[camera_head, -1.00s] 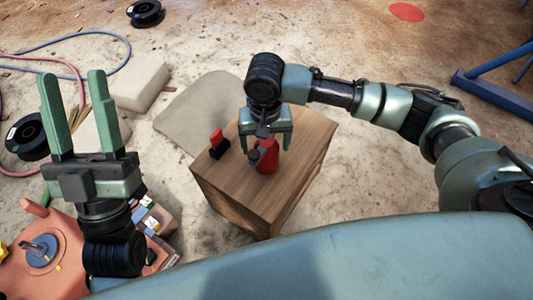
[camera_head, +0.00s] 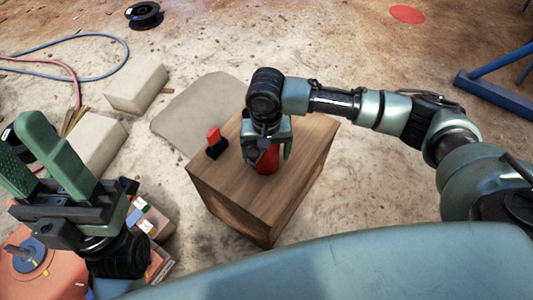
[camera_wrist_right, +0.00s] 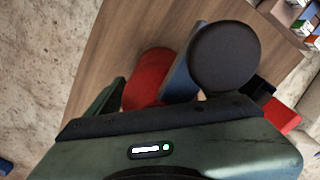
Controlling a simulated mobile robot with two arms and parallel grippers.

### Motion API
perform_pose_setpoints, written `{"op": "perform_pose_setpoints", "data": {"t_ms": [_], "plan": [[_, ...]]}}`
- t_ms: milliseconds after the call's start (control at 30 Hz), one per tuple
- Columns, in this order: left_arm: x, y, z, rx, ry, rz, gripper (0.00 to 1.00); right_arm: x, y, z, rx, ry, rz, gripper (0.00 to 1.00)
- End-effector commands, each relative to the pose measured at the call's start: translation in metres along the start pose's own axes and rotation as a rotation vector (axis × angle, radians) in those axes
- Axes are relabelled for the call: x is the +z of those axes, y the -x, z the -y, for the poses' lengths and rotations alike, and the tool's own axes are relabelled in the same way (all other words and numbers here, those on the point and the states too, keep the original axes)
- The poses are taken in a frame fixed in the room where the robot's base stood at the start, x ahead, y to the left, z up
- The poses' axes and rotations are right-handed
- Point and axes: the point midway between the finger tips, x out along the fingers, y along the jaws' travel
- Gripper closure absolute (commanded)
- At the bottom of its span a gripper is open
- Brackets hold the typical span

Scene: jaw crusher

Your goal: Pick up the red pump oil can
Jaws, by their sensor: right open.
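The red pump oil can (camera_head: 266,162) stands on the top of a wooden box (camera_head: 232,180). My right gripper (camera_head: 268,150) is directly above it, pointing down, with its open fingers on either side of the can's body. I cannot tell whether either finger touches it. In the right wrist view the red can body (camera_wrist_right: 148,75) lies just beyond the palm, beside a dark round part (camera_wrist_right: 225,57). The can's top is mostly hidden by the gripper in the head view. My left gripper (camera_head: 35,150) is open and empty at the left, away from the box.
A small red and black object (camera_head: 215,143) stands on the box, left of the can. Pale blocks (camera_head: 137,88) and a flat slab (camera_head: 195,112) lie on the floor behind. Hoses (camera_head: 110,42) lie at far left; a blue frame (camera_head: 500,95) stands at right.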

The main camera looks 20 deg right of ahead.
Motion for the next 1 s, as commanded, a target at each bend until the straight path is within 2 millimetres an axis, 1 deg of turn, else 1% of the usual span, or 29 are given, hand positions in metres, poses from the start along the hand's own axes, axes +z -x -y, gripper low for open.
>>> {"op": "perform_pose_setpoints", "data": {"t_ms": [100,167,200,267,300,367,400,633,767,867,1000], "plan": [[0.000,-0.001,0.000,0.000,0.000,0.001,0.51,0.000,0.001,0.000,0.000,-0.001,0.000,0.16],[0.000,-0.001,0.000,0.000,0.000,0.001,0.51,0.000,0.001,0.000,0.000,-0.001,0.000,0.32],[0.000,-0.001,0.000,0.000,0.000,0.001,0.51,0.000,0.001,0.000,0.000,-0.001,0.000,0.44],[0.000,-0.001,0.000,0.000,0.000,0.001,0.51,0.000,0.001,0.000,0.000,-0.001,0.000,0.60],[0.000,-0.001,0.000,0.000,0.000,0.002,0.51,0.000,0.001,0.000,0.000,-0.001,0.000,0.71],[0.000,-0.001,0.000,0.000,0.000,0.002,0.51,0.000,0.001,0.000,0.000,-0.001,0.000,0.88],[0.000,-0.001,0.000,0.000,0.000,0.002,0.51,0.000,0.001,0.000,0.000,-0.001,0.000,0.99],[0.000,-0.001,0.000,0.000,0.000,0.003,0.51,-0.001,0.002,0.000,-0.001,-0.001,-0.001,1.00],[0.000,-0.004,0.000,0.000,0.000,0.003,0.51,-0.001,0.007,0.000,-0.001,-0.001,-0.002,1.00],[-0.001,-0.009,0.000,0.000,0.000,0.003,0.51,-0.001,0.017,0.001,-0.003,-0.001,-0.002,1.00],[-0.004,-0.020,0.000,0.000,0.000,0.003,0.51,-0.001,0.038,0.000,-0.002,-0.001,-0.002,1.00]]}}
